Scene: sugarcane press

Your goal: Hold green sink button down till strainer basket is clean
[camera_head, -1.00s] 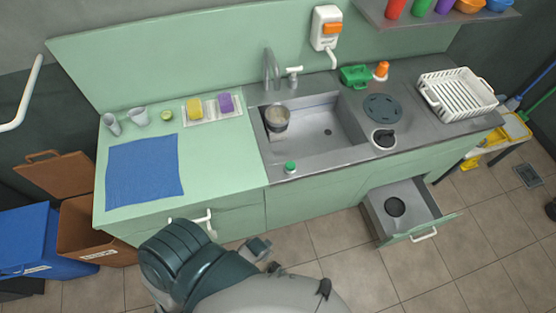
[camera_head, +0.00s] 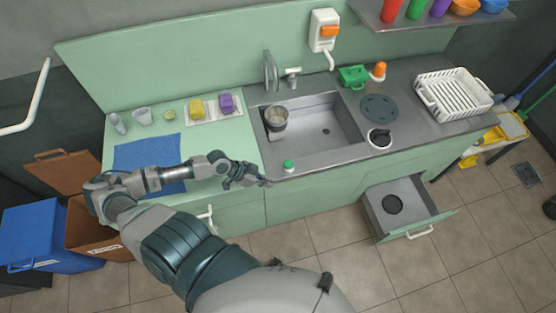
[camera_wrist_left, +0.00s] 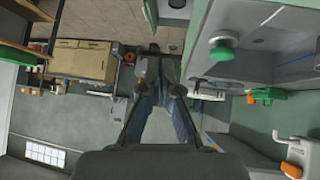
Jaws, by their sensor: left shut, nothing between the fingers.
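The green sink button (camera_head: 288,164) sits on the front rim of the steel sink. It also shows in the left wrist view (camera_wrist_left: 222,50), up and right of my fingers. The strainer basket (camera_head: 276,118) stands in the left part of the sink (camera_head: 325,148), below the tap; I cannot tell how clean it is inside. My left gripper (camera_head: 262,182) is shut and empty. It is beside the button, a little to its left, apart from it near the counter's front edge. Its fingers (camera_wrist_left: 158,88) show in the left wrist view. My right gripper is not in view.
A blue mat (camera_head: 148,152) and a tray with yellow and purple sponges (camera_head: 212,107) lie on the left counter. A drawer (camera_head: 392,207) stands open below the sink at right. A white dish rack (camera_head: 455,95) is at the far right.

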